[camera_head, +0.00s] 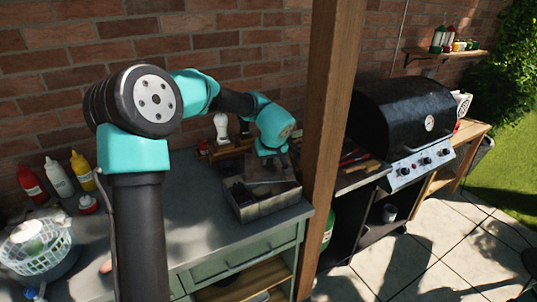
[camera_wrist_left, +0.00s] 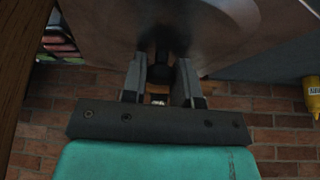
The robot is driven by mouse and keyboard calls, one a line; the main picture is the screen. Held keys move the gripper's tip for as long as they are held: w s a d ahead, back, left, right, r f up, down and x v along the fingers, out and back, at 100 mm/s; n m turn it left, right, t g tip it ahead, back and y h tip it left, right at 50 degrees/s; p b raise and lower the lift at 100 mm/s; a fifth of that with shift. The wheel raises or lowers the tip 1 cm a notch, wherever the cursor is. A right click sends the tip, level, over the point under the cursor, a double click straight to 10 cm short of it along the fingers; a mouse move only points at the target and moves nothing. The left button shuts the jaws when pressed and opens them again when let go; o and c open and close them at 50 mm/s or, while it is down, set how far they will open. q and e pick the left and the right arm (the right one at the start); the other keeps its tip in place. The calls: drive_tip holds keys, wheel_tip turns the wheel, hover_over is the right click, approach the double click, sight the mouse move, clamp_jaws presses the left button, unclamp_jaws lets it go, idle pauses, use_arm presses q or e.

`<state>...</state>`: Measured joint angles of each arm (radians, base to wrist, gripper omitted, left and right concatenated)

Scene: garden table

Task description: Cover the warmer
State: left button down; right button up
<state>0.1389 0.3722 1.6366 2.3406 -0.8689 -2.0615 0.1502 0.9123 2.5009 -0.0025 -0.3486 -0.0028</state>
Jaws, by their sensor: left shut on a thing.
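My left gripper (camera_head: 272,158) reaches over the far part of the counter, pointing down. It is shut on the dark knob (camera_wrist_left: 162,68) of a metal lid. The lid's underside edge and broad brownish-grey face (camera_wrist_left: 225,25) fill the top of the left wrist view. In the head view the lid (camera_head: 268,188) is over the back right part of the grey box-shaped warmer (camera_head: 262,210). The warmer's dark inside still shows at its left. I cannot tell whether the lid touches the warmer's rim. My right gripper is not in view.
A wooden post (camera_head: 331,130) stands close to the right of the warmer. A wooden caddy (camera_head: 228,149) with bottles is behind it. Sauce bottles (camera_head: 58,177) and a white basket (camera_head: 38,245) stand at left. A grill (camera_head: 405,120) is beyond the post. The mid-counter is clear.

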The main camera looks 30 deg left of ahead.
sight(269, 167)
use_arm(q)
drive_tip(key=shift+f, duration=2.15)
drive_tip(key=shift+f, duration=0.6)
drive_tip(key=c, duration=0.8)
unclamp_jaws()
drive_tip(key=shift+r, duration=0.1)
drive_tip(key=v, duration=1.7)
drive_tip(key=shift+s+r, duration=0.1)
drive_tip(key=shift+s, duration=0.05)
